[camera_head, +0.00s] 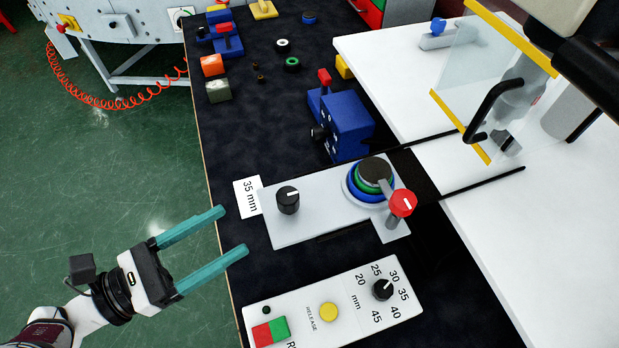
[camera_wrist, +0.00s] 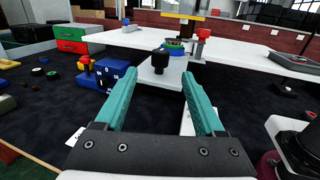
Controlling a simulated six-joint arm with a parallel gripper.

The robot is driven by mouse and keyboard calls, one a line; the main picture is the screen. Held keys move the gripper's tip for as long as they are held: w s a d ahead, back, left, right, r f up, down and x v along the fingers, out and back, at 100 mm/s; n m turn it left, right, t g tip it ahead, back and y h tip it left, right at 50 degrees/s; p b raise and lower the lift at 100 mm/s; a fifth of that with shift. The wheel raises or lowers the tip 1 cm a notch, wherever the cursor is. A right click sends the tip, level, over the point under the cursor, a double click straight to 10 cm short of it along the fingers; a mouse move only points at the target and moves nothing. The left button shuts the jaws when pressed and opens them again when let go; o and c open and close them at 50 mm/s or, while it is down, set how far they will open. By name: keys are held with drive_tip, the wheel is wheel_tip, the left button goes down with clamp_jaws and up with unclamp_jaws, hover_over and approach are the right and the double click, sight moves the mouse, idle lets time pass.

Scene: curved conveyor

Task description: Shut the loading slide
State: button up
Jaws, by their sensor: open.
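What looks like the loading slide is a light grey plate (camera_head: 325,212) on the dark table, with a black knob (camera_head: 288,200) upright at its left end. A round stack of blue and green rings with a dark top (camera_head: 372,178) sits at its right end. A red-topped lever (camera_head: 402,204) stands beside the stack. My gripper (camera_head: 234,231) is open and empty, left of the plate at the table's left edge, apart from the knob. In the wrist view the knob (camera_wrist: 160,62) appears ahead between the two teal fingers. Whether the slide is open or shut is unclear.
A control panel (camera_head: 345,312) with a dial and buttons lies in front of the plate. A blue block device (camera_head: 345,125) stands behind it. A clear guard with yellow edges (camera_head: 480,75) is at the upper right. Small blocks and rings lie at the back.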

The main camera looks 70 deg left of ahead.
sight(298, 193)
drive_tip(key=x, duration=1.4)
drive_tip(key=shift+w, duration=0.2)
clamp_jaws()
idle(0.6)
